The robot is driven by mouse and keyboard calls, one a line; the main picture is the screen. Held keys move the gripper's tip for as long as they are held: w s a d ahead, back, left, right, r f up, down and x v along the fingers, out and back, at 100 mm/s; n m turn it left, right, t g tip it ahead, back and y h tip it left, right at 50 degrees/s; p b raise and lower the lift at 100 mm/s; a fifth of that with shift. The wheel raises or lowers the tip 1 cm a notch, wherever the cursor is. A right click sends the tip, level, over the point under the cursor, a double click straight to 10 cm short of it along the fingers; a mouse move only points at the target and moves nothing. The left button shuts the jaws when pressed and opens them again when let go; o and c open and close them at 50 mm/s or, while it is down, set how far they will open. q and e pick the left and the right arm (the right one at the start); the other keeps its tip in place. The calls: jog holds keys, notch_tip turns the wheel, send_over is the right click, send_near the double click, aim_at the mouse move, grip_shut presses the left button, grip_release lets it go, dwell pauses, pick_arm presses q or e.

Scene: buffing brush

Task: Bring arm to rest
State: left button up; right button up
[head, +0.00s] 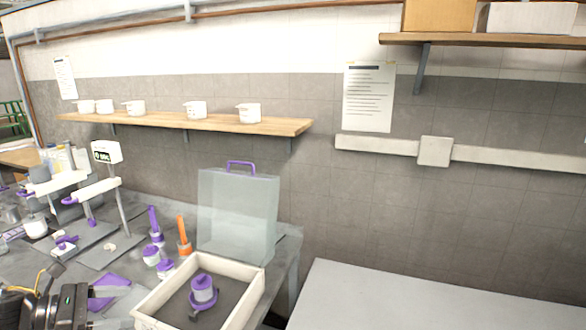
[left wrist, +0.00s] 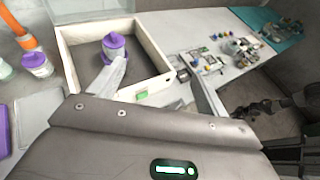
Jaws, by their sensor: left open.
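My left gripper (head: 126,306) comes in at the lower left of the head view, beside the left front corner of the tray. Its two fingers are apart with nothing between them; they also show spread in the left wrist view (left wrist: 160,85). The cream-walled tray (head: 253,290) stands on the grey bench. A purple-and-white knobbed tool (head: 203,290) stands upright inside it, apart from my fingers. The tray shows beyond the fingers in the left wrist view (left wrist: 147,48).
Purple-lidded jars (head: 151,256), an orange-handled brush (head: 182,235) and a purple-handled one (head: 154,222) stand left of the tray. A clear panel (head: 237,215) rises behind it. A purple pad (head: 108,290) lies by my gripper.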

pick_arm(q)
jog(key=s+d+f+n+t+y, duration=0.1)
jog(key=d+f+n+t+y, duration=0.15)
jog(key=d+f+n, duration=0.6)
jog(key=s+d+f+n+t+y, duration=0.25)
jog(key=f+n, duration=0.25)
jog(key=n, duration=0.7)
jog(key=s+d+f+n+g+y, duration=0.1)
jog(key=s+f+n+g+y, duration=0.35)
jog(key=s+n, duration=0.7)
jog(key=s+f+n+g+y, duration=0.2)
jog(key=s+f+n+g, duration=0.4)
jog(key=s+n, duration=0.55)
notch_tip(320, 180, down, 35)
jog(key=s+n+b, duration=0.1)
jog(key=s+b, duration=0.1)
jog(key=b, duration=0.4)
jog(key=s+a+f+g+b, duration=0.1)
jog(key=s+f+b, duration=0.3)
jog(key=s+f, duration=1.1)
notch_tip(320, 180, down, 2)
jog(key=shift+s+a+f, duration=0.25)
jog(key=shift+s+a, duration=0.05)
jog(key=shift+a, duration=0.4)
pick_arm(e)
notch_tip(320, 180, down, 10)
jog(key=shift+w, duration=0.35)
